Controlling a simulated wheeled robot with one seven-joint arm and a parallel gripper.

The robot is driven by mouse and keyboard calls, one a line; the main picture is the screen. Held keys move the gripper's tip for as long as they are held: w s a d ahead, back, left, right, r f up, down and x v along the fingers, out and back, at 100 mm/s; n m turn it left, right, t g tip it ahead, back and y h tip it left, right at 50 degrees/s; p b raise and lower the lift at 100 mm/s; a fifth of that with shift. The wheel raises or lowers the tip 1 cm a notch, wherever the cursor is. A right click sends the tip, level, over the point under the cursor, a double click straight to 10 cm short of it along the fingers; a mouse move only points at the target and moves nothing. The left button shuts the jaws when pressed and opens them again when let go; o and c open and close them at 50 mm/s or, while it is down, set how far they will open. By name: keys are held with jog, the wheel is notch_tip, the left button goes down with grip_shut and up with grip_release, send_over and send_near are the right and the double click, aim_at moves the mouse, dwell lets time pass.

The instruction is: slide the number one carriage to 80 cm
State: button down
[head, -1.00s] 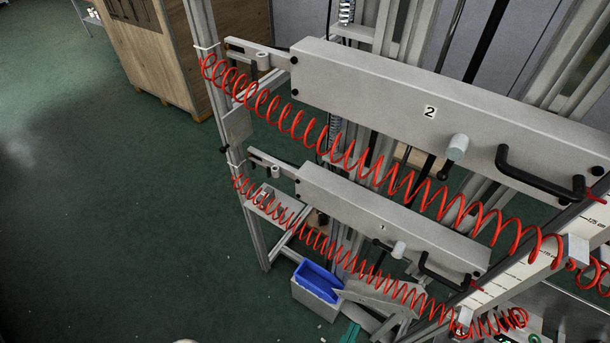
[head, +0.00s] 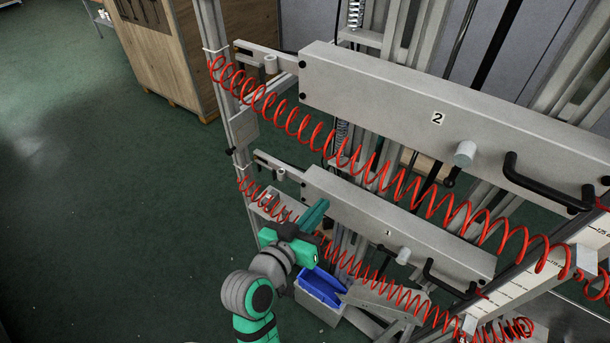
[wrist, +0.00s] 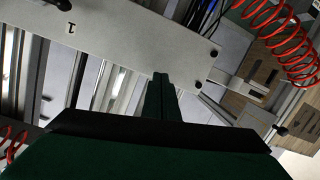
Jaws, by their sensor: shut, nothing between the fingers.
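The number one carriage (head: 350,218) is the lower long grey beam in the head view, with a small number label, a grey knob (head: 403,256) and a black handle (head: 447,278) towards its right end. In the wrist view its plate (wrist: 115,50) carries an upside-down "1". My gripper (head: 317,210) is shut and empty, in front of the carriage's left part. In the wrist view the closed fingers (wrist: 160,85) overlap the plate's edge; I cannot tell whether they touch. A white scale (head: 525,277) runs along the right post; most markings are too small to read.
The number two carriage (head: 385,95) lies above, with its own knob (head: 465,153) and handle (head: 540,185). Red coiled hoses (head: 345,160) hang across the fronts of both carriages. A blue bin (head: 320,285) stands below. The green floor at left is open.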

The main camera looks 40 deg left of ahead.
jog(key=s+a+r+m, duration=0.3)
jog(key=s+a+r, duration=0.35)
jog(key=r, duration=0.25)
send_over(305, 177)
jog(key=s+d, duration=0.1)
jog(key=s, duration=0.1)
notch_tip(305, 177, down, 2)
jog(key=f, duration=0.3)
jog(key=shift+w+f+h, duration=0.2)
jog(key=shift+w+h, duration=0.15)
jog(key=shift+h, duration=0.05)
jog(key=shift+f, duration=0.6)
